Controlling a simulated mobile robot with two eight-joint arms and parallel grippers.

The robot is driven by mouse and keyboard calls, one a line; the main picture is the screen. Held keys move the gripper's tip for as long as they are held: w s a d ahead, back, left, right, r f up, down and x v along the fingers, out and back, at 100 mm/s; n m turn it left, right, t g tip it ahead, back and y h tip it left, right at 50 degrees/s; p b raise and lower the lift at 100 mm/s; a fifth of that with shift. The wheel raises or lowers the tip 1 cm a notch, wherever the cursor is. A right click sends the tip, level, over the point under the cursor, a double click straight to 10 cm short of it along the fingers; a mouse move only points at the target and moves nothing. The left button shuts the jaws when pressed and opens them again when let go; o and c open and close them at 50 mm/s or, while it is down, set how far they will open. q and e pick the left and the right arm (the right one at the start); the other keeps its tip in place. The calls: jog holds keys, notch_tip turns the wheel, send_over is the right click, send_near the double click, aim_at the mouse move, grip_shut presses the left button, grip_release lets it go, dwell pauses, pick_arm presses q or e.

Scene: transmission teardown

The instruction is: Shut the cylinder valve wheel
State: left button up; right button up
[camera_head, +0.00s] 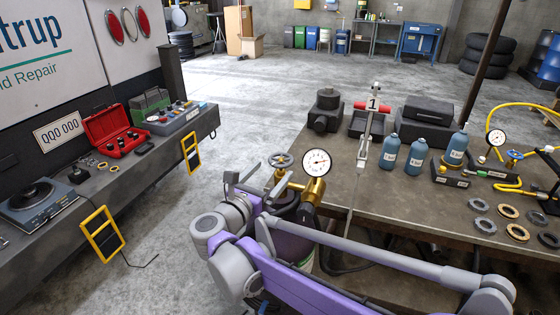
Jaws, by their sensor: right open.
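The valve wheel (281,160), a small grey spoked handwheel, sits on top of a brass valve (313,188) with a round white gauge (317,162). The valve tops a dark cylinder standing at the near left of the workbench; my purple and grey right arm hides much of its body. My right gripper (250,183) is just left of and below the wheel in the picture. Its jaws are open with nothing seen between them. Whether a finger touches the wheel or valve I cannot tell. My left gripper is not in view.
The workbench (340,185) holds blue bottles (416,157), a black case (428,110), a clamp stand (368,125), rings (485,226) and a hose with gauges. At left, a truck-side bench (150,165) bears a red toolbox (113,132) and a scale. Concrete floor lies between.

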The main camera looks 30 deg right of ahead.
aim_at(274, 168)
jog(key=x, duration=0.5)
jog(key=shift+w+d, duration=0.2)
jog(key=shift+d, duration=0.05)
jog(key=c, duration=1.1)
